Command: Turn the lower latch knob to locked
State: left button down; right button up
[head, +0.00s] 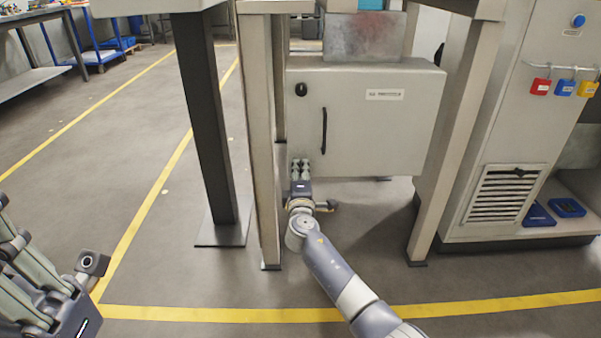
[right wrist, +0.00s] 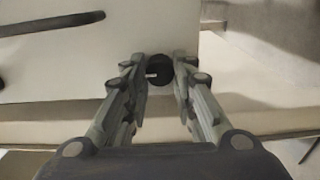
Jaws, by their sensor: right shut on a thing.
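The lower latch knob (right wrist: 159,71) is a round black knob on the light grey cabinet door (head: 375,135). In the right wrist view it sits between the two fingertips of my right gripper (right wrist: 159,76), which is shut on it. A short pale mark on the knob lies level in that view, toward its left. In the head view my right gripper (head: 300,168) is at the door's lower left corner and hides this knob. The upper knob (head: 301,90) is black and uncovered. My left gripper (head: 12,240) is partly cut off at the lower left, away from the cabinet.
A dark bar handle (head: 324,130) stands upright on the door near the knobs. Grey posts (head: 262,150) flank the cabinet. A vented cabinet (head: 508,195) with coloured padlocks (head: 563,88) stands at right. The floor in front is clear, with yellow lines (head: 220,314).

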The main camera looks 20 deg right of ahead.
jog(key=o, duration=1.1)
jog(key=shift+a, duration=0.1)
jog(key=shift+c, duration=0.2)
jog(key=v, duration=1.2)
